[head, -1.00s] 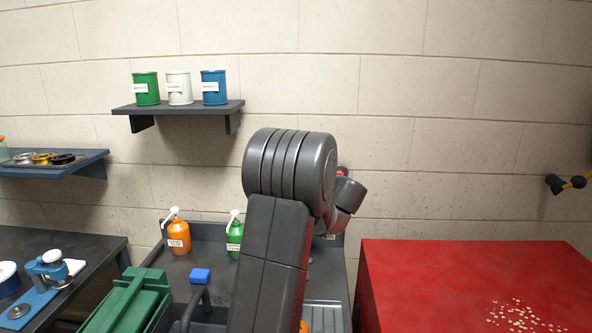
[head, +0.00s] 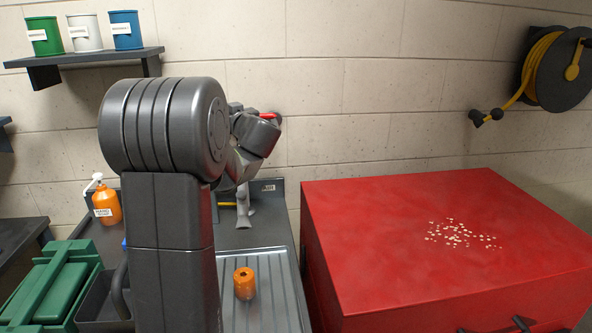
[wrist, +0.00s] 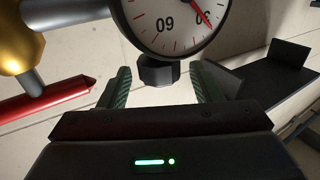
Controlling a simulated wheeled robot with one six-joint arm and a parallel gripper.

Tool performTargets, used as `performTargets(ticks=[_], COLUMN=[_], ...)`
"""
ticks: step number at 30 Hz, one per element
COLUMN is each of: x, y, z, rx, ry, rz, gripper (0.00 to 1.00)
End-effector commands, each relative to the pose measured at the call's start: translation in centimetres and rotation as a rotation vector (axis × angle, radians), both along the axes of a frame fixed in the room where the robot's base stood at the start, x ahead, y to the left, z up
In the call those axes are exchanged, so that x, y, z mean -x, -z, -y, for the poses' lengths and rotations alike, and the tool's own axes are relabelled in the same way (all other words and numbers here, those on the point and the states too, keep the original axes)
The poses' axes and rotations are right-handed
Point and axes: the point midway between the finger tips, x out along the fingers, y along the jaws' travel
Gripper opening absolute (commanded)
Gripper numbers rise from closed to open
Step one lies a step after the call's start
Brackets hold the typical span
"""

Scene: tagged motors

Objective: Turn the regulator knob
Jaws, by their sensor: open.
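In the wrist view my gripper (wrist: 160,78) is open, with one green finger on each side of a dark faceted fitting (wrist: 158,71) under a round pressure gauge (wrist: 172,18). I cannot tell whether the fingers touch it. The gauge has a white face and a red needle and is cut off by the top edge. A brass body (wrist: 18,40) and a red bar-like part (wrist: 45,100) are at the left. Which part is the regulator knob is not clear. In the head view my arm hides the gripper; a small red part (head: 267,115) shows by the wrist.
A red cabinet (head: 390,260) with pale bits on top stands right of the sink unit. An orange cylinder (head: 244,284) stands on the ridged drainboard (head: 272,290). An orange soap bottle (head: 106,206) and green crate (head: 50,285) are left. A hose reel (head: 560,68) hangs on the wall.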

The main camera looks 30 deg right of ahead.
Motion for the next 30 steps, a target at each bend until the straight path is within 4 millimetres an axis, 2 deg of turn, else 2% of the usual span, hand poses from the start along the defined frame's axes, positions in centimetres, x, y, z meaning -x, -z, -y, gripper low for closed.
performTargets(ticks=[1, 30], x=[-0.02, -0.12], y=[0.55, 0.7], z=[-0.12, -0.63], rx=[0.002, 0.0], ry=[0.014, 0.305], rz=[0.002, -0.003], gripper=[0.58, 0.58])
